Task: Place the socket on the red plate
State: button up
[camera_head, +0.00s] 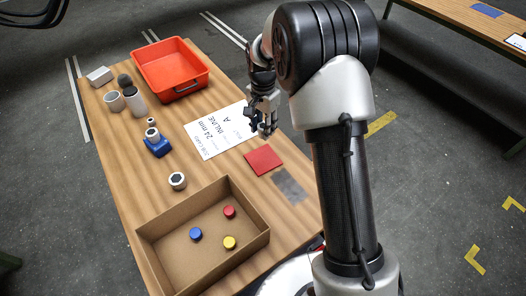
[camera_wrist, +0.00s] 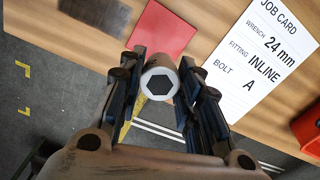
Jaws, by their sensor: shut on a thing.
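My gripper (camera_head: 264,122) is over the table, above the job card's right edge and just behind the red plate. In the wrist view my gripper (camera_wrist: 163,90) is shut on a silver socket (camera_wrist: 160,68), whose dark hexagonal opening faces the camera. In the head view I cannot make out the held socket. The red plate (camera_head: 264,160) is a flat square lying bare on the table. It also shows in the wrist view (camera_wrist: 163,30), beyond the held socket.
The job card (camera_head: 208,138) reads 24 mm, INLINE, A. A cardboard box (camera_head: 167,254) with red, blue and yellow discs stands in front. Another socket (camera_head: 177,181), a blue block (camera_head: 158,147) and several cylinders are at left. A red tray (camera_head: 142,63) is behind. A grey patch (camera_head: 290,187) adjoins the plate.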

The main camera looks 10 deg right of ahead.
notch_tip(320, 180, down, 12)
jog(key=shift+f, duration=0.2)
jog(key=shift+w+f, duration=0.1)
jog(key=shift+f, duration=0.3)
jog(key=shift+f, duration=0.1)
jog(key=o, duration=1.1)
jog(key=shift+o, duration=0.2)
